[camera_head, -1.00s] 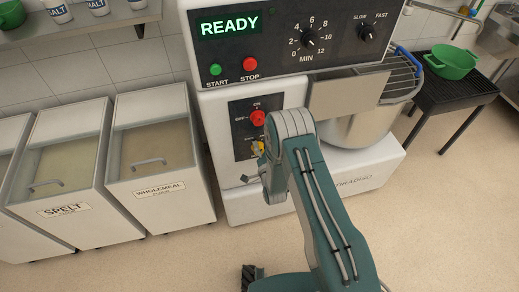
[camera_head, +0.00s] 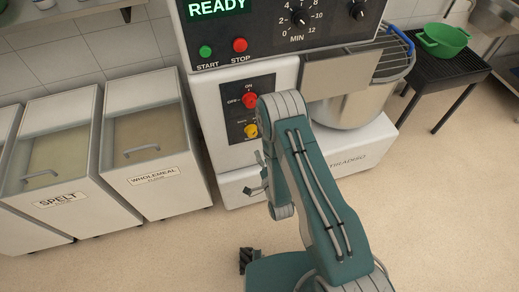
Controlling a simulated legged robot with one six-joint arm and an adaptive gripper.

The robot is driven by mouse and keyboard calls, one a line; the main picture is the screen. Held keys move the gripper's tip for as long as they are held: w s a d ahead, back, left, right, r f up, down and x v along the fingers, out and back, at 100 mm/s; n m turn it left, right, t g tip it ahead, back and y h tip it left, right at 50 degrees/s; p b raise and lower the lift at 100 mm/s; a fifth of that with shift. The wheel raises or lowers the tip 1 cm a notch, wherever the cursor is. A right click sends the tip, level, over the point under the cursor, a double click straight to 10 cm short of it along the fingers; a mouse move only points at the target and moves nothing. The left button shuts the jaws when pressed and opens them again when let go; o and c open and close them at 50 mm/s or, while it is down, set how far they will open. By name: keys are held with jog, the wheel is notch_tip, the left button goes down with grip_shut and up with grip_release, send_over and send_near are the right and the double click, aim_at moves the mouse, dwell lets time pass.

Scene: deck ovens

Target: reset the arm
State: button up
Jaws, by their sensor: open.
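My arm (camera_head: 318,190) is folded in front of the mixer, its bend high and its forearm hanging down on the left. My gripper (camera_head: 257,176) is at the end of it, small and partly hidden behind the forearm. It is open, and I see nothing between its fingers. It hangs before the mixer's lower front, below the yellow knob (camera_head: 250,131); I cannot tell how far it is from the mixer.
The mixer (camera_head: 228,104) has a red knob (camera_head: 250,99), a READY display and a steel bowl (camera_head: 352,108). Lidded flour bins (camera_head: 155,180) stand at left. A green colander (camera_head: 442,40) sits on a black stand (camera_head: 447,76) at right. The floor at front right is clear.

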dwell(0.5)
jog(key=w+d+r+n+g+h, duration=0.25)
jog(key=w+r, duration=0.55)
jog(key=r, duration=0.4)
jog(key=s+d+r+n+g, duration=0.1)
jog(key=d+r+g, duration=0.1)
jog(key=r, duration=0.5)
jog(key=s+d+r+n+g, duration=0.1)
jog(key=s+d+r, duration=0.1)
jog(key=r, duration=0.4)
jog(key=s+d+r+n+g, duration=0.1)
jog(key=s+r, duration=0.3)
jog(key=s, duration=0.5)
jog(key=s+d+r+n+g+h, duration=0.1)
jog(key=s+r, duration=0.4)
jog(key=s, duration=0.5)
jog(key=s+d+r+n+g+h, duration=0.1)
jog(key=s+d+r+g, duration=0.3)
jog(key=s, duration=0.5)
jog(key=shift+s+d+r+n, duration=0.25)
jog(key=shift+d+r+n, duration=0.2)
jog(key=shift+n, duration=0.3)
jog(key=shift+w+r+h, duration=0.1)
jog(key=shift+h, duration=0.15)
